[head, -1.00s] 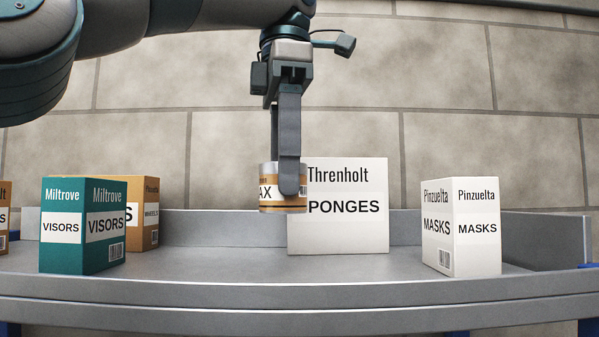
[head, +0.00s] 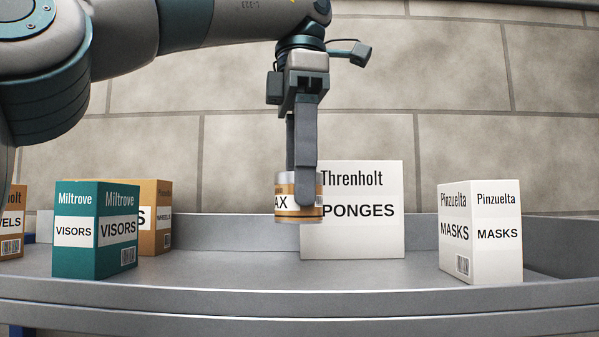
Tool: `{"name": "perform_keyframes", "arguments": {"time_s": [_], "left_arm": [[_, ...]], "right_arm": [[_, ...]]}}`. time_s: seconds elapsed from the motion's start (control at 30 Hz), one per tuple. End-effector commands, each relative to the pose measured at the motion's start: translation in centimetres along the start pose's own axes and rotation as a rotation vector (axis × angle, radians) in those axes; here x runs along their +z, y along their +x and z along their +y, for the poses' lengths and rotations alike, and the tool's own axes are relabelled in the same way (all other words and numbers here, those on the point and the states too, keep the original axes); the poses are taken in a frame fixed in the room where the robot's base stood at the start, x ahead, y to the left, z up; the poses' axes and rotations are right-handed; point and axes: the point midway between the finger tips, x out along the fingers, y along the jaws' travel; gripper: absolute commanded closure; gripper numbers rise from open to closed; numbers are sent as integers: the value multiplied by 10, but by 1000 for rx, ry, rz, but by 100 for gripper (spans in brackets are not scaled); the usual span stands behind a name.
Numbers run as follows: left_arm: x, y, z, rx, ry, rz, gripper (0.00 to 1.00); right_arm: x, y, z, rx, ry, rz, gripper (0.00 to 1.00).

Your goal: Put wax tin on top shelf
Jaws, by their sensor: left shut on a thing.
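The wax tin (head: 284,211) is a small orange and silver can with a white label reading "AX" where it shows. My left gripper (head: 305,190) points down and is shut on it, one finger covering part of its front. The tin hangs upright above the grey shelf (head: 250,276), in front of the left edge of a white Threnholt sponges box (head: 365,232). A gap shows between the tin's bottom and the shelf surface. My right gripper is not in view.
A white Pinzuelta masks box (head: 480,258) stands at the right. A low back rim runs behind.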

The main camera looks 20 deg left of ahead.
Motion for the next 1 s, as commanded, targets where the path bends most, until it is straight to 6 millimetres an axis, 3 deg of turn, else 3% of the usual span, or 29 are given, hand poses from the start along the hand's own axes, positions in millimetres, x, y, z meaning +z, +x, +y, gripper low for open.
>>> {"name": "perform_keyframes", "arguments": {"time_s": [0.33, 0.8, 1.0], "left_arm": [[-1, 11, 0, 7, 3, -11, 83], [0, 48, 0, 7, 3, -6, 83], [0, 55, 0, 10, 1, -8, 83]], "right_arm": [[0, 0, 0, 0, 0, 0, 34], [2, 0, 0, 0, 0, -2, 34], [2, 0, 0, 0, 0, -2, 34]]}}
